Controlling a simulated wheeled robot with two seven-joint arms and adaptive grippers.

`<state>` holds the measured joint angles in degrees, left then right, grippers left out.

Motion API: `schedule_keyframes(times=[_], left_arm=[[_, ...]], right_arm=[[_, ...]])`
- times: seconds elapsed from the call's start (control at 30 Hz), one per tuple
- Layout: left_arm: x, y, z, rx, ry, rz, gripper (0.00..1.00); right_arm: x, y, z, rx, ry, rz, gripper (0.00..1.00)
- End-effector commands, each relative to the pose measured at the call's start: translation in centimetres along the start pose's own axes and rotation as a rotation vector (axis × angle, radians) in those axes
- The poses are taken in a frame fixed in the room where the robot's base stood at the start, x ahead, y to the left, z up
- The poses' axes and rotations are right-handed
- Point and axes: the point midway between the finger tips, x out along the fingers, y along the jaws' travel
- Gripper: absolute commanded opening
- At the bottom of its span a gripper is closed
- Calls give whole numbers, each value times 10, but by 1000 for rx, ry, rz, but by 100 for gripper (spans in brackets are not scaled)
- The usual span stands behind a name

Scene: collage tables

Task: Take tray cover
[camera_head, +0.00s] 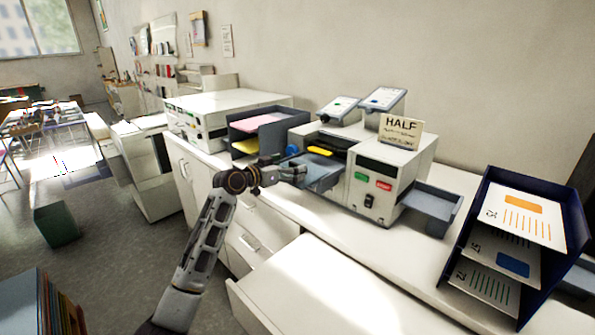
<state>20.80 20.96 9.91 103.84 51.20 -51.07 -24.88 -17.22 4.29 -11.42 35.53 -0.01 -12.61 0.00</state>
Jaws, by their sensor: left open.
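A white desktop machine (385,165) stands on the counter with a "HALF" sign (401,131) on top. It has a green and a red button and a black switch on its front. A blue-grey tray (323,172) sticks out of its left side, below a yellow strip (320,151) and a blue knob. I cannot tell which part is the tray cover. My left gripper (300,172) is at the near left edge of this tray, its fingers small and partly merged with it. It is open; whether it touches the tray is unclear. My right gripper is out of view.
A grey output tray (432,207) sits right of the machine. A dark blue rack (475,240) with printed sheets stands farther right. A dark shelf tray (262,133) with pink and yellow paper is at left. An open white drawer (330,290) juts out in front.

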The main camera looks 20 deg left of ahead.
Motion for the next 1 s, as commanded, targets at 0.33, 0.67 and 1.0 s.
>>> schedule_keyframes(times=[0.33, 0.67, 1.0], left_arm=[[20, 0, 0, 0, -1, 0, 96], [20, 0, 1, 0, -1, 0, 96], [19, 0, 1, 0, -1, 0, 66]], right_arm=[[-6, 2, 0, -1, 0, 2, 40], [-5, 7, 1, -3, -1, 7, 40], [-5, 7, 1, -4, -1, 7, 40]])
